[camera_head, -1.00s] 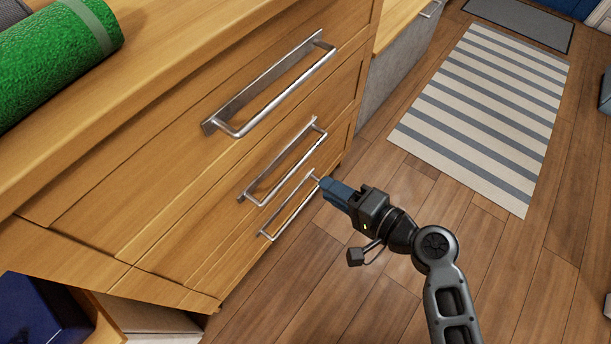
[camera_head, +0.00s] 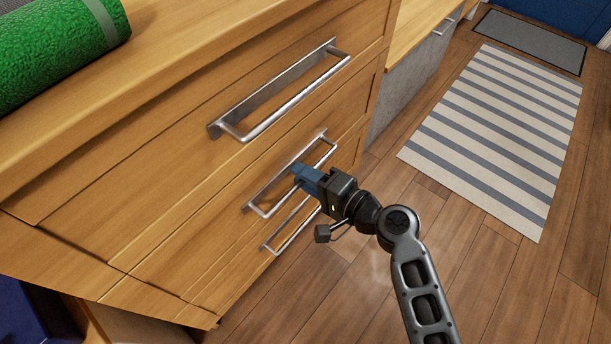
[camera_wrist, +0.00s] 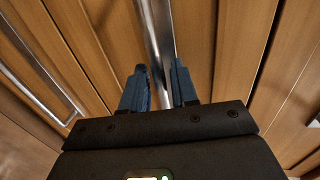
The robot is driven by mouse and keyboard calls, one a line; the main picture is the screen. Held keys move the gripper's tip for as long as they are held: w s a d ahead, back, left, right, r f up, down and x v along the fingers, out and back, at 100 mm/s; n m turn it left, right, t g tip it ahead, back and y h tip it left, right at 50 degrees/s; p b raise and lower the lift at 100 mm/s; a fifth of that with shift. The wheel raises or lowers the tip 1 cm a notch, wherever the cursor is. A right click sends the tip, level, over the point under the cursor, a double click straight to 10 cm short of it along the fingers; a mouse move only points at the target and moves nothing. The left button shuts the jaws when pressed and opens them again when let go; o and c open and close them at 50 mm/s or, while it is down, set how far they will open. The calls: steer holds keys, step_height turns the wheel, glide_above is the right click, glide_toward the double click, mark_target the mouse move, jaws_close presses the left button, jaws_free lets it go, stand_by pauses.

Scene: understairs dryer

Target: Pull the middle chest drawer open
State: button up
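The middle chest drawer (camera_head: 218,222) is a wooden front with a metal bar handle (camera_head: 274,203), and it looks closed. My gripper (camera_head: 299,176) has its blue fingers at this handle, around the middle of the bar. In the wrist view, the bar (camera_wrist: 158,35) runs between the two fingers of my gripper (camera_wrist: 160,75). The fingers stand apart, one on each side of the bar, with slight gaps visible. Any contact deeper between the fingers is hard to see.
The top drawer handle (camera_head: 285,97) is above and the bottom drawer handle (camera_head: 286,236) just below my gripper. A green roll (camera_head: 55,50) lies on the chest top. Wooden floor (camera_head: 470,255) and a striped rug (camera_head: 497,130) lie open to the right.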

steer(key=shift+c, duration=0.3)
jaws_close()
steer(key=f+v, duration=0.2)
steer(key=v, duration=0.9)
steer(key=f+p+v, duration=0.1)
steer(key=f+v, duration=0.1)
steer(key=v, duration=0.9)
steer(key=shift+s+d, duration=0.35)
steer(key=shift+d, duration=0.15)
steer(key=shift+f, duration=0.1)
steer(key=shift+o, duration=0.3)
jaws_free()
